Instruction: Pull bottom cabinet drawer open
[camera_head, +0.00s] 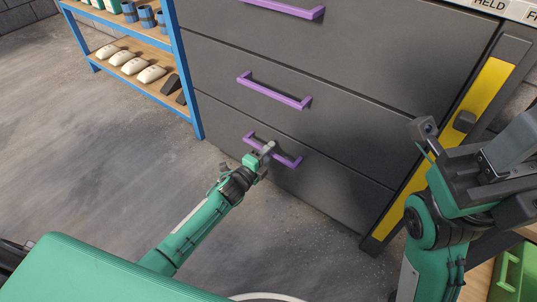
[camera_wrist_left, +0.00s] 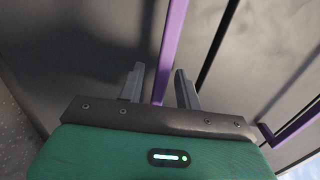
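The dark grey cabinet has a bottom drawer (camera_head: 335,185) with a purple bar handle (camera_head: 289,162); its front looks flush with the cabinet. My left gripper (camera_head: 267,149) is at the middle of this handle in the head view. In the left wrist view, the left gripper (camera_wrist_left: 160,88) has its two fingers apart, with the purple handle bar (camera_wrist_left: 170,45) running between them and gaps on both sides. My right gripper (camera_head: 450,140) is at the right, in front of the cabinet's edge, away from the handle; its fingers are hard to make out.
Above are a middle drawer (camera_head: 335,125) and a top drawer (camera_head: 350,40), both with purple handles. A blue-framed shelf (camera_head: 186,75) with white and dark items stands left. A yellow panel (camera_head: 486,90) edges the cabinet's right. A green bin (camera_head: 512,275) is lower right. The floor (camera_head: 95,170) at left is clear.

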